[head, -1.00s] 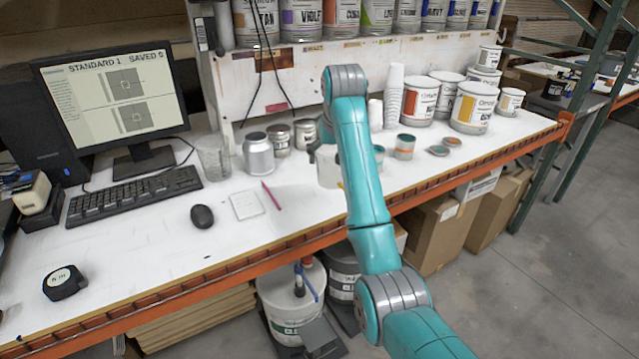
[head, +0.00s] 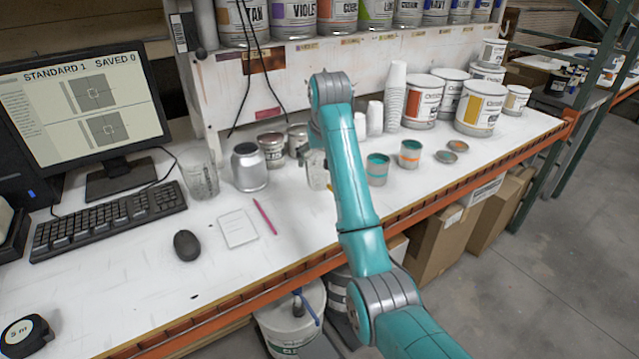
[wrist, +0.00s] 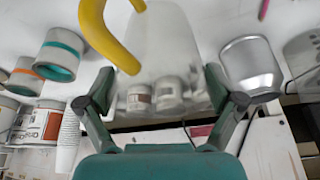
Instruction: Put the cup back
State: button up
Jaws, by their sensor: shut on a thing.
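A translucent cup (wrist: 165,45) is between my gripper's (wrist: 163,100) two fingers in the wrist view. The fingers press on its sides and the gripper is shut on it. A curved yellow piece like a handle (wrist: 105,38) shows at the cup's side. Cans behind show blurred through the cup wall. In the head view the cup (head: 317,172) shows just left of my arm, over the white bench (head: 330,225). My arm hides much of the gripper there. I cannot tell whether the cup touches the bench.
Left of the cup are small cans (head: 272,150), a silver can (head: 249,168) and a clear beaker (head: 200,175). Right are two teal-and-orange tins (head: 377,170), stacked white cups (head: 391,97) and paint cans (head: 480,108). A notepad (head: 238,229) and pink pencil (head: 265,217) lie in front.

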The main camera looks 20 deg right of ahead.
aim_at(320, 180)
jog(key=shift+f, duration=3.3)
jog(key=shift+f, duration=0.2)
jog(key=o, duration=1.2)
jog(key=shift+r, duration=0.15)
